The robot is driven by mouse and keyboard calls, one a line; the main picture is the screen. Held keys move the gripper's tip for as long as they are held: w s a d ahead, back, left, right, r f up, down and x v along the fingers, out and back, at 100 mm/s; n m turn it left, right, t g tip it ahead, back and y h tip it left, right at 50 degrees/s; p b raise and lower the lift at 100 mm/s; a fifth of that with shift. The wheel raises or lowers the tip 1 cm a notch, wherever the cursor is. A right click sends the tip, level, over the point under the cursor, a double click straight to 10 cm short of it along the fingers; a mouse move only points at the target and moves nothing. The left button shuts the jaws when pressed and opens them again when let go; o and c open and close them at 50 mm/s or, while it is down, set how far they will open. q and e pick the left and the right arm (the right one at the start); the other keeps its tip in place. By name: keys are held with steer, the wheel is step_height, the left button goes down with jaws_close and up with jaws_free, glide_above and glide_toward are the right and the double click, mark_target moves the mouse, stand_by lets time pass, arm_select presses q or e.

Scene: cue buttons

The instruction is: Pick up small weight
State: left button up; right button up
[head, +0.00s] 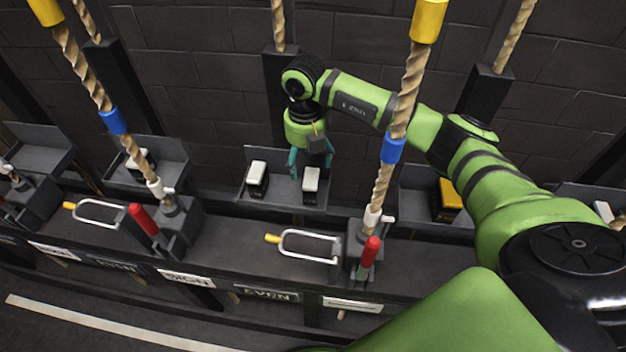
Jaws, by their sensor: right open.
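Two small dark blocks with white tops sit in a grey tray (284,205) against the wall, a left block (257,178) and a right block (311,184). Which one is the small weight I cannot tell from labels. My right gripper (311,166) points down over this tray, its teal fingers apart. The right block is just below and between the fingers, and no hold on it shows. The left block lies to the left of the fingers. My left gripper is not in view.
A yellow block (449,195) sits in a tray to the right, partly behind my arm. Twisted ropes (408,90) hang in front of the shelf. Red-handled levers (370,252) and white looped handles (310,246) stand along the front ledge.

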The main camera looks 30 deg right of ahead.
mark_target(307, 177)
step_height(307, 177, down, 6)
steer(key=shift+s+r+p, duration=0.1)
steer(key=shift+r+p, duration=0.15)
steer(key=shift+p, duration=0.2)
jaws_close()
steer(key=shift+r, duration=0.15)
